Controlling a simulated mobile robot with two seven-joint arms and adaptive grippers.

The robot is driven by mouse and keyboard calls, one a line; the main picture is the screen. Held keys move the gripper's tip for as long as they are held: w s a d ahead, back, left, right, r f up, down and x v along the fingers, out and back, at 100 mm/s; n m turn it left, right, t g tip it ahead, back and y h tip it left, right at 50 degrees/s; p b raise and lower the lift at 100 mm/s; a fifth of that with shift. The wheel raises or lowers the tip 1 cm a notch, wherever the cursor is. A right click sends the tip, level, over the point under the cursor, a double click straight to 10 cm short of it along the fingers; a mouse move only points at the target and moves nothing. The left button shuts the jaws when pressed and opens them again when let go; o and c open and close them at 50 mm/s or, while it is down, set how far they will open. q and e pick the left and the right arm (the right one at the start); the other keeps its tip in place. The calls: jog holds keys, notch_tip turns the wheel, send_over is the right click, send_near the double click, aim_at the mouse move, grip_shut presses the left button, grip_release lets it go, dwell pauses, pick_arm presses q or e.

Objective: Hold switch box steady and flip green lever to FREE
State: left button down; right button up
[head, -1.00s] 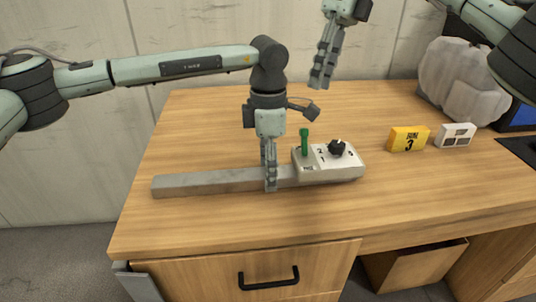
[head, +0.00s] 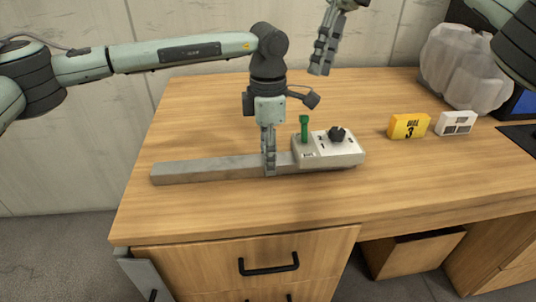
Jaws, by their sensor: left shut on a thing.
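The switch box (head: 330,157) is a pale grey box on the wooden desk, with a grey bar (head: 205,169) running out from its left side. The green lever (head: 304,128) stands upright on the left part of the box top. A black knob (head: 337,134) sits to its right. My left gripper (head: 269,165) points down and is shut on the grey bar just left of the box. My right gripper (head: 321,68) hangs in the air above and behind the box, apart from it. Its fingers look close together, but whether they are shut is unclear. The lever's labels are too small to read.
A yellow card with a 3 (head: 408,126) and a white block (head: 456,122) stand to the right of the box. The desk's front left (head: 200,215) is clear. A drawer (head: 250,262) lies below.

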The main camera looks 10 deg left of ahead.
jog(key=shift+a+n, duration=0.1)
jog(key=shift+n, duration=0.2)
jog(key=c, duration=0.5)
jog(key=shift+w+a+f+n, duration=0.1)
jog(key=shift+a+f+n, duration=0.1)
jog(key=shift+n, duration=0.4)
jog(key=shift+c, duration=1.1)
jog(key=n, duration=0.2)
jog(key=a+n, duration=0.1)
jog(key=n, duration=0.1)
jog(key=w+f+n+h, duration=0.1)
jog(key=n, duration=0.1)
jog(key=shift+a, duration=0.15)
grip_shut()
jog(key=w+n, duration=0.1)
jog(key=n, duration=0.5)
jog(key=a+n+t+h, duration=0.1)
jog(key=n, duration=0.5)
jog(key=w+a+n+t, duration=0.1)
jog(key=n, duration=0.5)
jog(key=shift+w+a+h, duration=0.1)
jog(key=shift+w+h, duration=0.2)
jog(key=shift+h, duration=0.1)
